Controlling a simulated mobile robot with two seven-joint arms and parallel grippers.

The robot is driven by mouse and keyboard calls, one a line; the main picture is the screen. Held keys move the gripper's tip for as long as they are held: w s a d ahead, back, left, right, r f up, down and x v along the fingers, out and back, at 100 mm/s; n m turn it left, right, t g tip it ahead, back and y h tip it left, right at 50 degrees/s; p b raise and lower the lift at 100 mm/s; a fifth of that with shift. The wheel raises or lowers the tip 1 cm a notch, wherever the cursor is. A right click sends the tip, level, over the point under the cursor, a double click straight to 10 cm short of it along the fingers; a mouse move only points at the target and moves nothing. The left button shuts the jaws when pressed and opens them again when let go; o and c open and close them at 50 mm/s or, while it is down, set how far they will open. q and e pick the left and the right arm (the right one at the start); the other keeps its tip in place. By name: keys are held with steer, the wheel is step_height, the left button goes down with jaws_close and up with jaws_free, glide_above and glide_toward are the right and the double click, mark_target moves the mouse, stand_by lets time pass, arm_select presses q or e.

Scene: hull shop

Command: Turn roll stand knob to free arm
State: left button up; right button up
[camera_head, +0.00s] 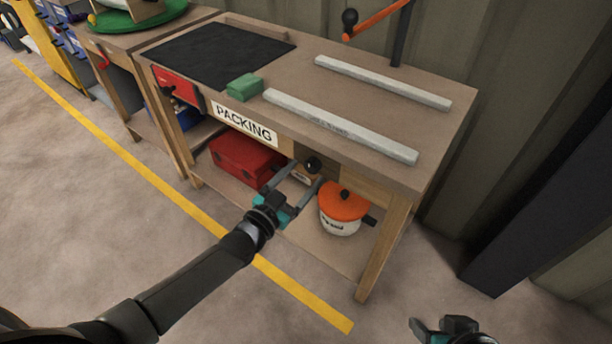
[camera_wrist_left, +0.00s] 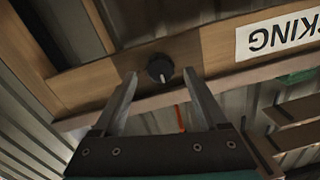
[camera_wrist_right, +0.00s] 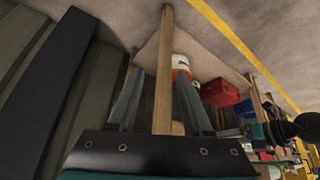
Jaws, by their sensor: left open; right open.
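A round black knob (camera_head: 312,165) sits on the front rail of the packing bench (camera_head: 300,130). In the left wrist view the knob (camera_wrist_left: 160,69) has a white pointer mark and lies in line with the gap between my left fingertips. My left gripper (camera_head: 306,170) is open at the knob; I cannot tell whether a finger touches it. An orange arm (camera_head: 378,18) with a black ball end runs beside a dark post (camera_head: 402,38) at the bench's back. My right gripper (camera_head: 440,326) is open and low at the right; its fingers (camera_wrist_right: 159,72) hold nothing.
A red box (camera_head: 243,158) and an orange-lidded white tub (camera_head: 340,222) stand on the lower shelf, the tub close to my left gripper. Two pale bars (camera_head: 382,82) and a green block (camera_head: 244,87) lie on top. A dark column (camera_head: 545,190) stands right.

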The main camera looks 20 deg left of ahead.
arm_select(q)
steer(key=shift+b+x, duration=0.3)
steer(key=shift+x, duration=0.6)
arm_select(e)
steer(key=shift+w+a+f+t+y, duration=0.25)
steer(key=shift+w+a+t+y, duration=0.25)
steer(key=shift+w+a, duration=0.4)
arm_select(q)
jaws_close()
arm_select(e)
steer(key=shift+s, duration=0.1)
